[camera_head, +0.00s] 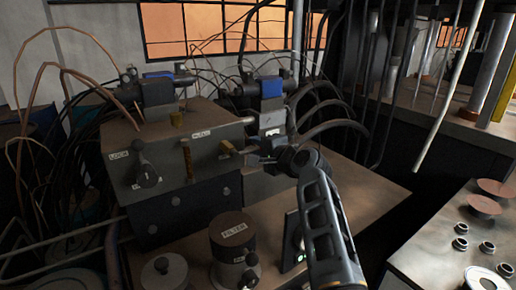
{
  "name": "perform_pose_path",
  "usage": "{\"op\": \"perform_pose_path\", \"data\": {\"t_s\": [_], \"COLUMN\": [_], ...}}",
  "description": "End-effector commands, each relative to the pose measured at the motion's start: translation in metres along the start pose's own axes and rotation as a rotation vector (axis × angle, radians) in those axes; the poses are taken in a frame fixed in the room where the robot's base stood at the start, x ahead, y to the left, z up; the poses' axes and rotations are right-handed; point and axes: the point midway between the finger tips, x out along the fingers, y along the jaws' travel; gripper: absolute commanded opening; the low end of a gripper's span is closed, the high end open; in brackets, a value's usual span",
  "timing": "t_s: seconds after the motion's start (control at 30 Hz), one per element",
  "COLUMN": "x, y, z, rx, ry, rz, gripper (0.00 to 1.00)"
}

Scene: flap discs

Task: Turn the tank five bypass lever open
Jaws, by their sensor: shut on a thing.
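A brown-topped metal tank block (125,135) stands left of centre, with a small label (201,134) on its front too small to read surely. A brass upright lever (187,160) stands on its front face. A second brass piece (228,148) sticks out near the right corner. My gripper (243,151) reaches in from the right at that corner, its fingers dark and small, closed at the brass piece. The exact grip is partly hidden by my wrist. I cannot tell which piece is the bypass lever.
A FILTER canister (232,248) stands in front on the bench (375,195). Blue-capped valves (271,88) and many hoses crowd behind. A grey surface (435,262) with rings and discs lies at right.

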Motion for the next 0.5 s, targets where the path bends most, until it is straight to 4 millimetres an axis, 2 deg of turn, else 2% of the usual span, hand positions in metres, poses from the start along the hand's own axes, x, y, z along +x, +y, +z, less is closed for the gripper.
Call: {"op": "perform_pose_path", "data": {"t_s": [0.07,0.1,0.3,0.5], "x": [-0.0013,-0.0013,-0.0009,-0.0006], "y": [0.0015,0.0017,0.0016,0.0012], "z": [-0.0047,-0.0048,-0.0032,-0.0018], "rx": [0.002,0.002,0.001,0.000], "ry": [0.008,0.008,0.006,0.003], "rz": [0.001,0.001,0.001,0.001], "gripper": [0.00,0.37,0.55,0.55]}}
